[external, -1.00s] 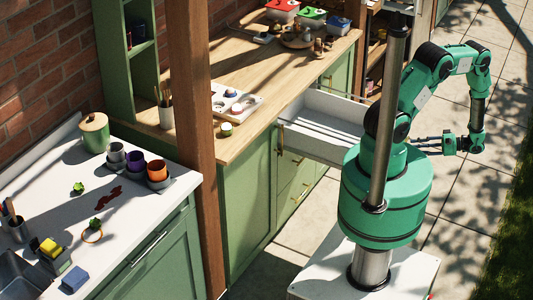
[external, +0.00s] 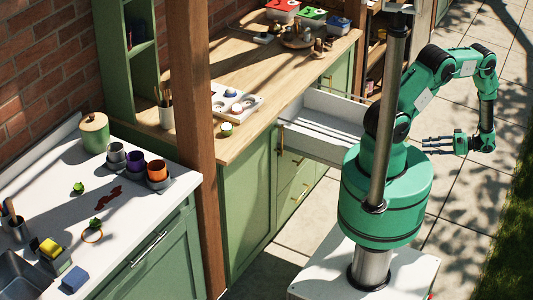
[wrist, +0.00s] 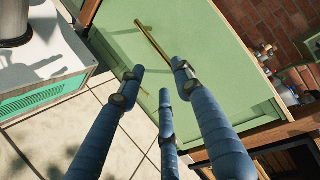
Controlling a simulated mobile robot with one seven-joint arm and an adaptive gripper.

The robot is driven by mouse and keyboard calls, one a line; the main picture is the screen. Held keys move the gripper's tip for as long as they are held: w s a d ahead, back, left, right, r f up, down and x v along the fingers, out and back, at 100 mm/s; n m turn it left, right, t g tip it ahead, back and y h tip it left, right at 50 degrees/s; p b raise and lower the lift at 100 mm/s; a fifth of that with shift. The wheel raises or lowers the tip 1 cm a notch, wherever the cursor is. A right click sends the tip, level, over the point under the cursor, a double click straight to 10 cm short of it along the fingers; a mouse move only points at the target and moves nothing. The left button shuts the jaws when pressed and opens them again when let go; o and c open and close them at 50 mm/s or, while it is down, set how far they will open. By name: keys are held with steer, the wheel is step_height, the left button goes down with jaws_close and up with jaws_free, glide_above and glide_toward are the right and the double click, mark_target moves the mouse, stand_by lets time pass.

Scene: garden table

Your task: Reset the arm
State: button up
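My gripper (external: 438,144) hangs at the end of my bent green arm, to the right of the open white drawer (external: 323,135), with its fingers pointing left. It is apart from the drawer and from the counters. In the wrist view, the blue fingers of my gripper (wrist: 157,83) are spread apart with nothing between them. Beyond them is a green cabinet front (wrist: 205,75) with a brass handle (wrist: 152,42); the fingers do not appear to grip it.
The wooden counter (external: 260,75) holds a white tray (external: 243,101) and several small items. The white counter (external: 135,215) has a pot (external: 94,132), cups and a dark red stain (external: 109,193). Paved floor (external: 450,195) around my gripper is clear.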

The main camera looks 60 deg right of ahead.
stand_by(0.3)
steer(key=w+a+r+n+g+y+p, duration=0.15)
steer(key=w+r+g, duration=0.25)
steer(key=w+r, duration=0.6)
steer(key=w+a+r+n+g+y+p, duration=0.1)
steer(key=w+a+r+n+g, duration=0.25)
steer(key=w+r, duration=0.55)
steer(key=w+a+r+n+g+y+p, duration=0.15)
steer(key=w+r+g, duration=0.25)
steer(key=w+r, duration=0.6)
steer(key=w+a+r+n+g+h+b, duration=0.25)
steer(key=w+a+r+h, duration=0.25)
steer(key=w+a+r, duration=0.7)
steer(key=s+a+r+n+t+h, duration=0.1)
steer(key=a+r, duration=0.3)
steer(key=a, duration=0.6)
steer(key=s+a+r+n+t+h+b, duration=0.1)
steer(key=a+r, duration=0.4)
steer(key=a, duration=0.5)
steer(key=s+a+r+n+t+h, duration=0.2)
steer(key=s+a+r+n+h, duration=0.1)
steer(key=a, duration=0.8)
steer(key=shift+r+t, duration=0.4)
steer(key=shift+r, duration=0.25)
